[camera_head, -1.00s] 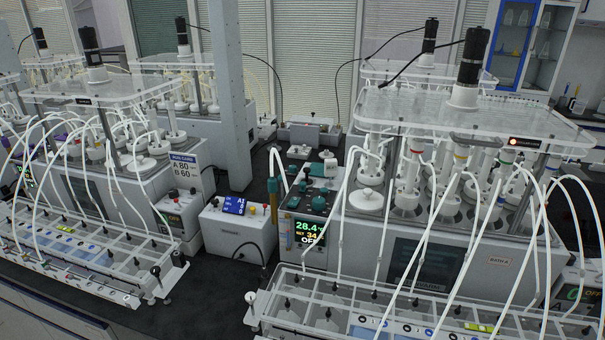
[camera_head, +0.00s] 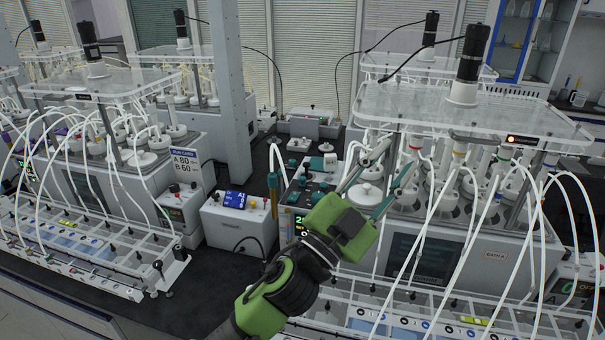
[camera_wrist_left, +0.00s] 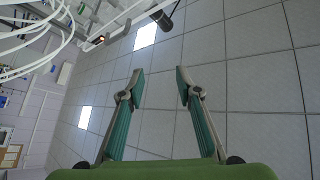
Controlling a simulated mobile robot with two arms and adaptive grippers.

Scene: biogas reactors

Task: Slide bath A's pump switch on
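Bath A (camera_head: 468,262) is the grey water bath at the right, with a label that seems to read BATH A on its front. Its control unit (camera_head: 291,222) stands at the bath's left end, with teal fittings on top; my arm covers most of its display. I cannot make out the pump switch. My left gripper (camera_head: 391,163) is raised in front of bath A's left part, its fingers apart and pointing up and right. The left wrist view shows the same gripper (camera_wrist_left: 160,78) open and empty, facing the ceiling. My right gripper is not in view.
A white box with a blue display (camera_head: 237,225) stands left of the control unit. A clear-lidded rack of tubed bottles (camera_head: 470,112) sits over bath A. White tubes hang in front of it to a tray (camera_head: 350,290). Another bath (camera_head: 95,190) stands at the left.

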